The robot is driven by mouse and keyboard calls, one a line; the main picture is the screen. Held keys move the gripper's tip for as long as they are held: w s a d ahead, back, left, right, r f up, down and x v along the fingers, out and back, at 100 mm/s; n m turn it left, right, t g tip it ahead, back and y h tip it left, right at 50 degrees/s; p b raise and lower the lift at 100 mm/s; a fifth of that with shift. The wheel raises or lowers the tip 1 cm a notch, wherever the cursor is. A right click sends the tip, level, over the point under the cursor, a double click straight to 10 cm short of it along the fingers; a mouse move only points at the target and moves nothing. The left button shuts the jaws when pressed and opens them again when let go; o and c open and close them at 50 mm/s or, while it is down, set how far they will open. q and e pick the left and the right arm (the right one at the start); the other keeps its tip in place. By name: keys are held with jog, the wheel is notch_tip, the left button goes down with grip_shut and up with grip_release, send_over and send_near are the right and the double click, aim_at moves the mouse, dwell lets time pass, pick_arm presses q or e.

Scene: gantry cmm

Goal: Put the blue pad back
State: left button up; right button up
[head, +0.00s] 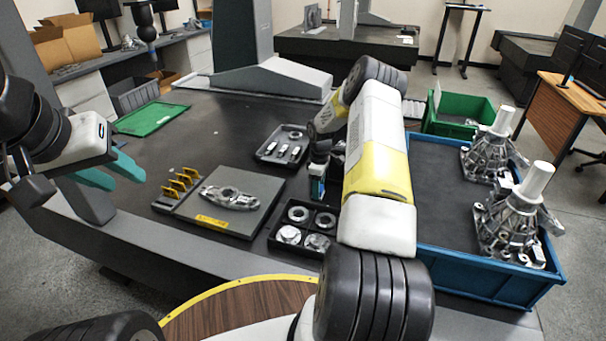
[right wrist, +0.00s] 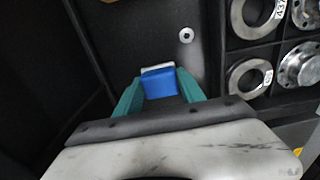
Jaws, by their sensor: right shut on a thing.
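The blue pad (right wrist: 160,83) is between the teal fingers of my right gripper (right wrist: 160,92) in the right wrist view, with a pale strip along its far edge. The fingers touch it on both sides. In the head view my right gripper (head: 317,187) points down at the middle of the table, just behind the black tray of metal rings; my arm hides part of that area. My left gripper (head: 110,172) is at the left above the table, its teal fingers apart and empty.
The black compartment tray (head: 272,240) holds several metal rings and stands close to my right gripper. A plate (head: 262,185) with a metal part lies left of it. A small tray (head: 262,155) lies behind. A blue crate (head: 470,280) with castings is right.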

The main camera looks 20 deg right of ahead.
jog(key=shift+f, duration=0.1)
jog(key=o, duration=1.3)
